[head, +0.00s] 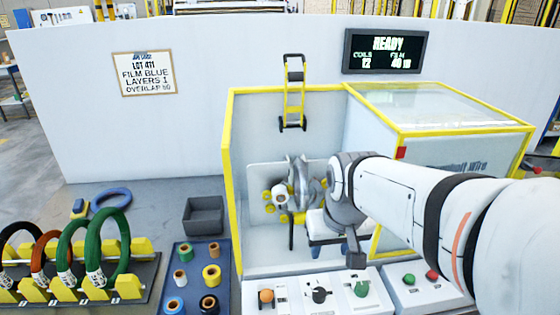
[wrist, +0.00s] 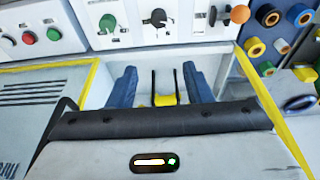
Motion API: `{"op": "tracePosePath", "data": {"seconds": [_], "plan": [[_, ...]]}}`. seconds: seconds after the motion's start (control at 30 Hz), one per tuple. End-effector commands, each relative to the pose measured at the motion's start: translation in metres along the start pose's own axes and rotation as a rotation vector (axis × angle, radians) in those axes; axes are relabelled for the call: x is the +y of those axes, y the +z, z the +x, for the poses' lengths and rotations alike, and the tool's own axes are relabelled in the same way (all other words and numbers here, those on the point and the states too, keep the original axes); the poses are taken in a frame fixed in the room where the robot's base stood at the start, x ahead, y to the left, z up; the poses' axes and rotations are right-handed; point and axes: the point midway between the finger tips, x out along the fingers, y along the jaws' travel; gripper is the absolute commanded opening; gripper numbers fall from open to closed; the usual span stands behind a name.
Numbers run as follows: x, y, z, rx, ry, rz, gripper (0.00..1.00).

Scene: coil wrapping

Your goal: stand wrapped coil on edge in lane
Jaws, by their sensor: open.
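A blue coil (head: 111,201) lies flat on the grey table behind the rack. I cannot tell from here if it is wrapped. The rack (head: 140,275) at lower left has yellow blocks along it. Black (head: 12,240), orange (head: 44,255) and green (head: 113,240) coils stand on edge between the blocks, with white tags on some. My gripper is inside the yellow-framed wrapping machine (head: 231,180), partly hidden by my arm in the head view. In the wrist view my gripper (wrist: 158,88) has its two blue fingers apart, with no coil between them.
A control panel (head: 318,293) with knobs runs along the machine's front. A blue tray (head: 184,290) of small rolls and a dark open bin (head: 204,215) stand between rack and machine. The machine's frame surrounds my gripper closely. The table around the blue coil has some free room.

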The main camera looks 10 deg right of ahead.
Motion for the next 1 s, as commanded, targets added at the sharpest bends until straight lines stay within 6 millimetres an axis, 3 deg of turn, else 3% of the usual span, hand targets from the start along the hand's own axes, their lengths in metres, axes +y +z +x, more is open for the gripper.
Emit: {"op": "tracePosePath", "data": {"seconds": [0.03,0.2,0.3,0.43,0.5,0.63,1.0], "plan": [[0.001,-0.032,-0.009,0.008,0.0,0.002,0.45],[0.004,-0.137,-0.016,0.055,0.0,0.005,0.45],[0.005,-0.192,-0.013,0.081,0.0,0.006,0.45],[0.006,-0.247,-0.004,0.111,0.0,0.008,0.45],[0.007,-0.266,0.001,0.121,0.0,0.008,0.45],[0.007,-0.288,0.008,0.134,0.0,0.008,0.45],[0.006,-0.298,0.045,0.137,0.001,0.009,0.45]]}}
